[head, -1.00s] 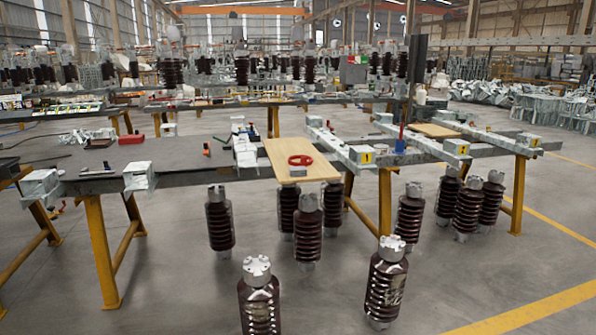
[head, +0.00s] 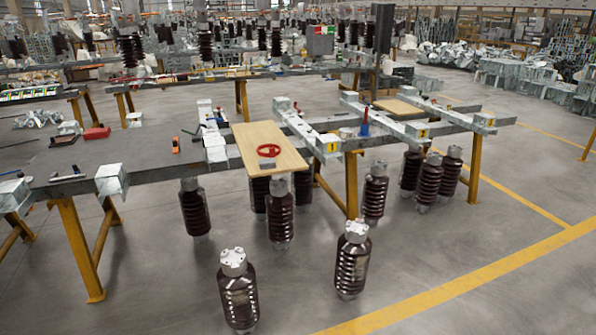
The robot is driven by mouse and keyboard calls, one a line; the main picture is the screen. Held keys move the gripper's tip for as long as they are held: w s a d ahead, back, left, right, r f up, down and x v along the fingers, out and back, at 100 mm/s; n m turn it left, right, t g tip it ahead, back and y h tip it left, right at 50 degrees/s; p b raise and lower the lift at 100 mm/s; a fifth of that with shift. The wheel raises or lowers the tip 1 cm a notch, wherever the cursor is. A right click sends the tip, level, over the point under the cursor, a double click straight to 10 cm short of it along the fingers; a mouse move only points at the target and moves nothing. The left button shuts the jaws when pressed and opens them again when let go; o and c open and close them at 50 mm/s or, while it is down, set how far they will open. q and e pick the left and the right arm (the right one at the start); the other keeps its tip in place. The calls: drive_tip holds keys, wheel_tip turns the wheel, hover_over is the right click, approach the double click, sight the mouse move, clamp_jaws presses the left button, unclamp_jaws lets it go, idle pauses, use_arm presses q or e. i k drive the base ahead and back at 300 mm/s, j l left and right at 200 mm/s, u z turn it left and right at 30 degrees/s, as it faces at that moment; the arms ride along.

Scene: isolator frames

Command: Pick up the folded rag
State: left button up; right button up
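I cannot make out a folded rag for certain in the head view; the small items on the benches are too small to tell. The nearest bench has a dark grey top (head: 115,163) at left and a light wooden board (head: 262,138) at its middle. A red ring-shaped object (head: 268,150) lies on the board, with a small grey block (head: 267,165) in front of it. Neither of my grippers is in view.
Brown ribbed insulators (head: 238,292) stand on the floor in front of and under the bench. Yellow legs (head: 80,250) support it. A blue bottle (head: 365,122) and a red box (head: 97,133) are on it. The floor at right (head: 500,250) is clear.

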sight(268, 163)
drive_tip(key=i+j+z, duration=0.1)
drive_tip(key=z, duration=0.4)
drive_tip(key=i+j+z, duration=0.1)
drive_tip(key=j+z, duration=0.15)
drive_tip(key=z, duration=0.25)
drive_tip(key=i+j+z, duration=0.15)
drive_tip(key=j+z, duration=0.3)
drive_tip(key=j, duration=0.9)
drive_tip(key=k+j+z, duration=0.1)
drive_tip(key=j+z, duration=0.35)
drive_tip(key=j, duration=0.85)
